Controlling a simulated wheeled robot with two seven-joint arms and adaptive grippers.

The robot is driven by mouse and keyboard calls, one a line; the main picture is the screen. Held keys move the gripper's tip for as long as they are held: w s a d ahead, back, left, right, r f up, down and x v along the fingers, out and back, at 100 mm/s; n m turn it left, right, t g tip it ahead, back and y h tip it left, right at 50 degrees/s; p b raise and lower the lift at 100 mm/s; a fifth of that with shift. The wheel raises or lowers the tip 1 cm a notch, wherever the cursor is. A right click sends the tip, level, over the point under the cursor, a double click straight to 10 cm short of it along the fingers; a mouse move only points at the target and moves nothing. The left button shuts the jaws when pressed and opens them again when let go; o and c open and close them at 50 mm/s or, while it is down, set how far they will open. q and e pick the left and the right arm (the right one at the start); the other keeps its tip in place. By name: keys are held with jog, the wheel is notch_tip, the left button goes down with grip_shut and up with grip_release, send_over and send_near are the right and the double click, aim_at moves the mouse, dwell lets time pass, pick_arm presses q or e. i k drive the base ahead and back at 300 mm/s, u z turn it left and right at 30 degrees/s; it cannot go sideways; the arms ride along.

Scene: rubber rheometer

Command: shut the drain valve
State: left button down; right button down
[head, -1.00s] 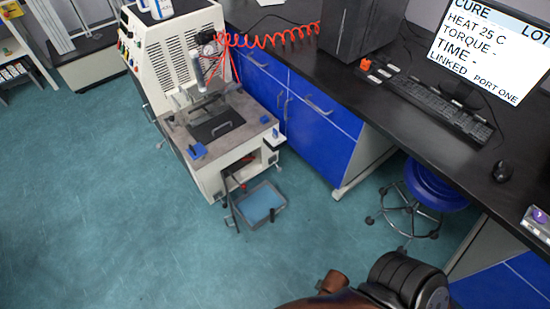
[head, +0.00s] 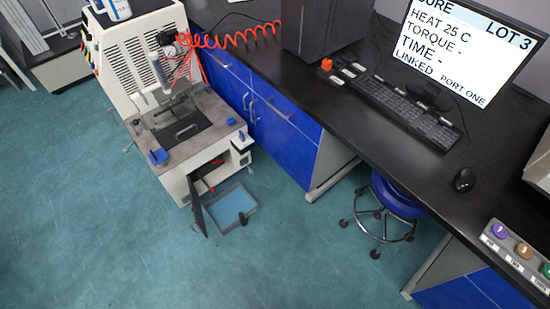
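The rheometer (head: 133,62) is a cream cabinet with a grey deck, standing on the floor at the left. A narrow dark door (head: 197,207) stands open at its lower front. Small red parts (head: 204,187) show in the shadowed opening behind the door. One may be the drain valve's handle, but it is too small to tell, and I cannot read its position. A shallow tray with blue inside (head: 251,209) lies on the floor in front of the opening.
A black bench (head: 330,107) with blue cupboards runs along the right, carrying a monitor (head: 465,50), keyboard (head: 405,110) and mouse (head: 464,180). A blue stool (head: 397,197) stands by it. The floor (head: 90,215) in front is clear.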

aim_at(217, 160)
jog(key=z, duration=0.15)
jog(key=i, duration=1)
